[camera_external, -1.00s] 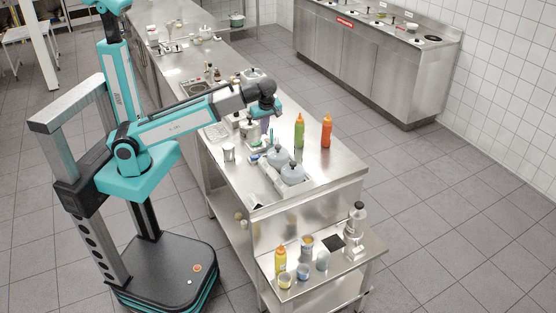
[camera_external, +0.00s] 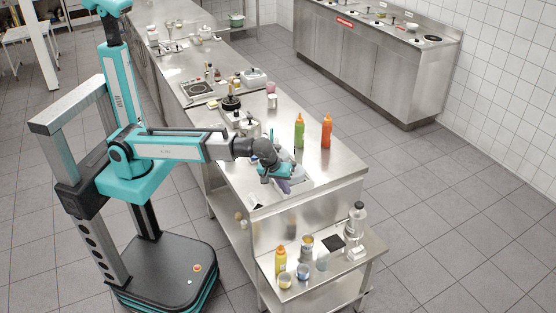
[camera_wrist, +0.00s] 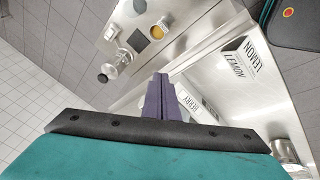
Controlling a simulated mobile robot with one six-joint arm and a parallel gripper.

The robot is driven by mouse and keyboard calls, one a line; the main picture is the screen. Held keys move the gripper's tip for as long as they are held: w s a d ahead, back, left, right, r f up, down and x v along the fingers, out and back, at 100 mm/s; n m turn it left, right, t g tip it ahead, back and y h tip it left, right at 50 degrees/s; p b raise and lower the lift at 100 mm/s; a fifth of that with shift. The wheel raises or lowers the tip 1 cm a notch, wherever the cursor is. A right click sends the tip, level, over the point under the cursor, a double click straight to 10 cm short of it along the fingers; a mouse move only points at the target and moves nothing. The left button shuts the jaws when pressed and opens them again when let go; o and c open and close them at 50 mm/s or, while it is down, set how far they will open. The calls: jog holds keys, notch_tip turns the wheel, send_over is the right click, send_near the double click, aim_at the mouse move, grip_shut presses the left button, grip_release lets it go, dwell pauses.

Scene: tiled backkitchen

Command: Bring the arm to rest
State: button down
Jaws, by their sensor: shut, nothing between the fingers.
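My gripper (camera_external: 284,186) hangs over the near end of the steel counter (camera_external: 331,167), tilted down and toward the front edge. Its purple fingers (camera_wrist: 161,97) are together with nothing between them in the wrist view. My arm reaches out from the left at a low angle, and its end hides part of the containers behind it.
A green bottle (camera_external: 299,132) and an orange bottle (camera_external: 326,131) stand on the counter right of my gripper. A lower side shelf (camera_external: 335,271) holds a yellow bottle (camera_external: 281,258) and jars.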

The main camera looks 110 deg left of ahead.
jog(key=w+d+f+m+t+h, duration=0.15)
jog(key=d+f+m, duration=0.3)
jog(key=d, duration=0.65)
jog(key=s+d+f+m+b, duration=0.1)
jog(key=d+f+m, duration=0.5)
jog(key=f, duration=0.6)
jog(key=s+a+f+m+g+y+b, duration=0.1)
jog(key=s+a+f+m+g, duration=0.15)
jog(key=s+f+m, duration=0.6)
jog(key=s+a+f+m+g+b, duration=0.1)
jog(key=s+a+f+m, duration=0.25)
jog(key=s+f, duration=1.05)
jog(key=s+a+f+n+g+h, duration=0.1)
jog(key=s+a+f+n+g, duration=0.1)
jog(key=s+f, duration=0.3)
jog(key=s+a+f+n+g+h, duration=0.1)
jog(key=s+f+n+g, duration=0.3)
jog(key=s, duration=0.9)
notch_tip(320, 180, down, 2)
jog(key=shift+s+a+f+g+h, duration=0.1)
jog(key=shift+s+a+g+h, duration=0.25)
jog(key=shift+a, duration=0.45)
